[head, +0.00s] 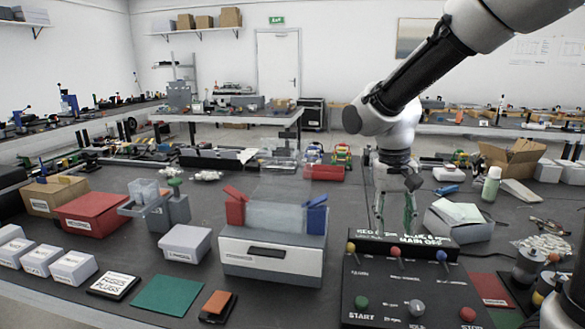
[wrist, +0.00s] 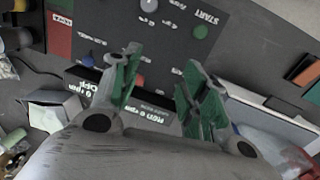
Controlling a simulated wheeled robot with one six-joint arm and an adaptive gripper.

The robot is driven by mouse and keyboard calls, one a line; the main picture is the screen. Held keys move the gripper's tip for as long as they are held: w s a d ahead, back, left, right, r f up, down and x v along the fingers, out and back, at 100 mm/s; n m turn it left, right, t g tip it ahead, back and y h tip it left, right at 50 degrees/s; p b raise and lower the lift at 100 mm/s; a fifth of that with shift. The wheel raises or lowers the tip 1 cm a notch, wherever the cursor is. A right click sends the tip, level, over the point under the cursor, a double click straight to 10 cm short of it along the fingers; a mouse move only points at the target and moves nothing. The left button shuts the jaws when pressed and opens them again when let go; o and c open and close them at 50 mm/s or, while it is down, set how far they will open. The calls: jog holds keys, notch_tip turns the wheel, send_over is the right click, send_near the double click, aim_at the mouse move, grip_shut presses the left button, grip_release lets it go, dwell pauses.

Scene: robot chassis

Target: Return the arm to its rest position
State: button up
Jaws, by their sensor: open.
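My arm comes in from the top right in the head view and bends down at a grey joint. My gripper (head: 395,212) hangs fingers down, just behind the dark control panel (head: 385,293) with its coloured knobs and labels. In the wrist view my gripper (wrist: 158,95) shows two green-padded fingers spread apart with nothing between them. The panel (wrist: 165,50) lies beyond the fingertips there. No object is held.
A grey box with red and blue end pieces (head: 272,259) stands left of the panel. An open white box (head: 458,222) and a green-white bottle (head: 491,184) stand to the right. A red box (head: 92,214) sits far left. The air above the bench is mostly free.

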jog(key=s+d+r+n+t+y, duration=0.1)
jog(key=s+d+r+t, duration=0.4)
jog(key=s+d, duration=0.8)
notch_tip(320, 180, up, 3)
jog(key=shift+s+d+r, duration=0.2)
jog(key=shift+s+d, duration=0.2)
jog(key=shift+s, duration=0.85)
